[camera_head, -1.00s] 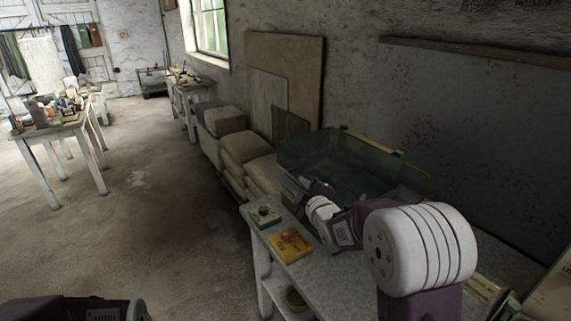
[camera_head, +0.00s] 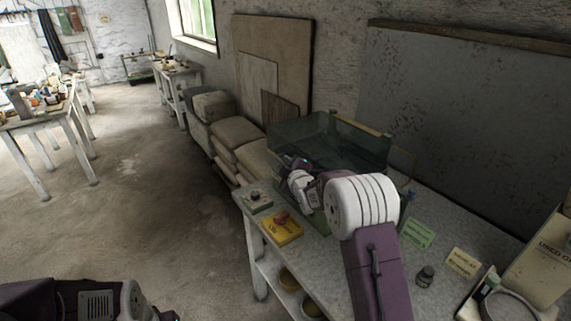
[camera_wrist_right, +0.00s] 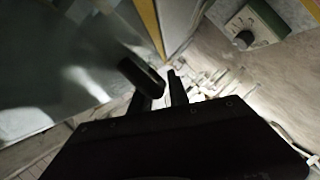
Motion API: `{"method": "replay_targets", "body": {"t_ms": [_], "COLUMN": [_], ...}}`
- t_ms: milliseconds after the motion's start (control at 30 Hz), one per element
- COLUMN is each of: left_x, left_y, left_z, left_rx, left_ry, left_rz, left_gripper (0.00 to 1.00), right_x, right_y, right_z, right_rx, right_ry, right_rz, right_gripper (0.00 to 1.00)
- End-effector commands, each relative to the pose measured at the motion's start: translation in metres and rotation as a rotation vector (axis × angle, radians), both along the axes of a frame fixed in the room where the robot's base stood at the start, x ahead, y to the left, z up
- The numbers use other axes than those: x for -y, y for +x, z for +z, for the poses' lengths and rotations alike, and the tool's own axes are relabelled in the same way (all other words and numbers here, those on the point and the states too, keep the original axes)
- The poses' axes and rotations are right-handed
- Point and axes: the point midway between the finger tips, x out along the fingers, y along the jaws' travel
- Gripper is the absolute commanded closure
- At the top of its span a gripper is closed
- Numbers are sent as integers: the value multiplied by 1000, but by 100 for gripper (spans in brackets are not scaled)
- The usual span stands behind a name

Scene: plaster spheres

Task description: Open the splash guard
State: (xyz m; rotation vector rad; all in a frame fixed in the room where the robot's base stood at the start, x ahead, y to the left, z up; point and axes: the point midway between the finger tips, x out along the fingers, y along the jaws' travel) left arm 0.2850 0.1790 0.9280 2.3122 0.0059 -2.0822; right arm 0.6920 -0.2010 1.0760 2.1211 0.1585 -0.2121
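The splash guard (camera_head: 345,140), a dark translucent greenish panel box, stands at the far end of the bench against the wall. A pale wooden strip runs along its top right edge. My right gripper (camera_head: 287,163) is at its near left side, partly hidden by my wrist. A glassy grey panel (camera_wrist_right: 60,70) fills the left, beside a yellow strip (camera_wrist_right: 150,28). I cannot tell whether the fingers touch the panel. Only links of my left arm show, at the lower left.
Stacked sacks (camera_head: 238,137) stand behind. The floor (camera_head: 130,225) to the left is clear.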

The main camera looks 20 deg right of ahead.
Motion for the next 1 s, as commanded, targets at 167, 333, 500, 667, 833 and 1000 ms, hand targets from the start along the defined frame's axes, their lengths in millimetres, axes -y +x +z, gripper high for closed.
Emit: {"method": "replay_targets", "body": {"t_ms": [167,333,500,667,833,1000], "left_x": [0,0,0,0,0,0], "left_y": [0,0,0,0,0,0], "left_z": [0,0,0,0,0,0], "left_rx": [0,0,0,0,0,0], "left_ry": [0,0,0,0,0,0], "left_rz": [0,0,0,0,0,0], "left_gripper": [64,64,64,64,64,64], "right_x": [0,0,0,0,0,0], "right_y": [0,-1,-1,-1,-1,-1], "right_z": [0,0,-1,-1,-1,-1], "right_rx": [0,-1,-2,-2,-3,-3], "right_ry": [0,0,0,0,0,0], "right_rz": [0,1,0,0,1,1], "right_gripper": [87,100,100,100,100,100]}}
